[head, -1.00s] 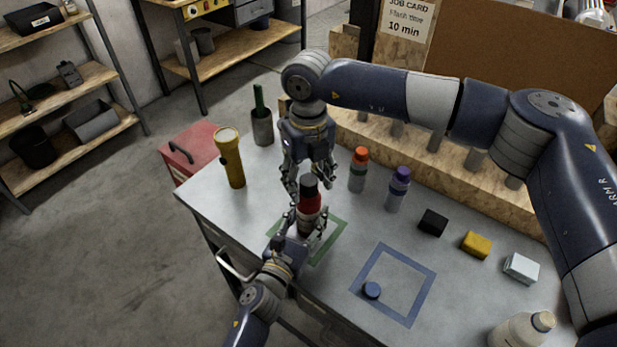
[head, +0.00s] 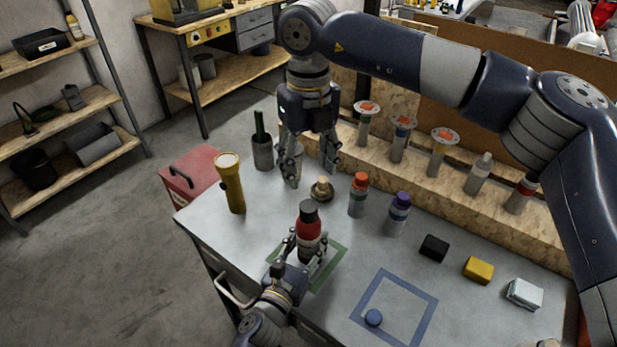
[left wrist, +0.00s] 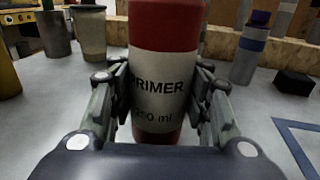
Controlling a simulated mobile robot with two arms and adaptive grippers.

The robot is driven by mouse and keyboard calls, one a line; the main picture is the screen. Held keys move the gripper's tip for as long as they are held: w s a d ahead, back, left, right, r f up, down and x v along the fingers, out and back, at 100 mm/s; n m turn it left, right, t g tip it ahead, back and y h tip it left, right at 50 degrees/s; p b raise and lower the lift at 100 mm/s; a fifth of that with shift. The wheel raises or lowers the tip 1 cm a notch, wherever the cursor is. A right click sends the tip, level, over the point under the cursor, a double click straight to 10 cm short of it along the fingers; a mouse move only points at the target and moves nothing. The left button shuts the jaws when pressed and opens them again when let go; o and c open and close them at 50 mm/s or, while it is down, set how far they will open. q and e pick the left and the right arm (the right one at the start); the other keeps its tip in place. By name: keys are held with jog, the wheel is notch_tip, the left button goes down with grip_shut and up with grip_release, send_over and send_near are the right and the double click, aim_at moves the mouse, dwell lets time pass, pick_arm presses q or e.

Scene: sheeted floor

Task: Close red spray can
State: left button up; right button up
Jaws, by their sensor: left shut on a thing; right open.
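The red spray can (head: 308,232) stands upright at the green outlined square (head: 329,272) near the table's front left. A dark cap (head: 309,210) sits on its top. In the left wrist view the can (left wrist: 165,75) shows a white label with "PRIMER" and "250 ml"; its top is out of that view. My left gripper (head: 306,247) is shut around the can's lower body, a finger on each side. My right gripper (head: 309,178) is open and empty, above and behind the can, clear of the cap.
A brass-coloured piece (head: 321,190) stands behind the can. An orange-capped bottle (head: 358,195) and a purple-capped bottle (head: 397,214) stand to the right; a yellow flashlight (head: 232,184) stands to the left.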

dwell(0.3)
pick_arm(q)
jog(key=o, duration=1.6)
jog(key=shift+s, duration=0.1)
jog(key=v, duration=1.2)
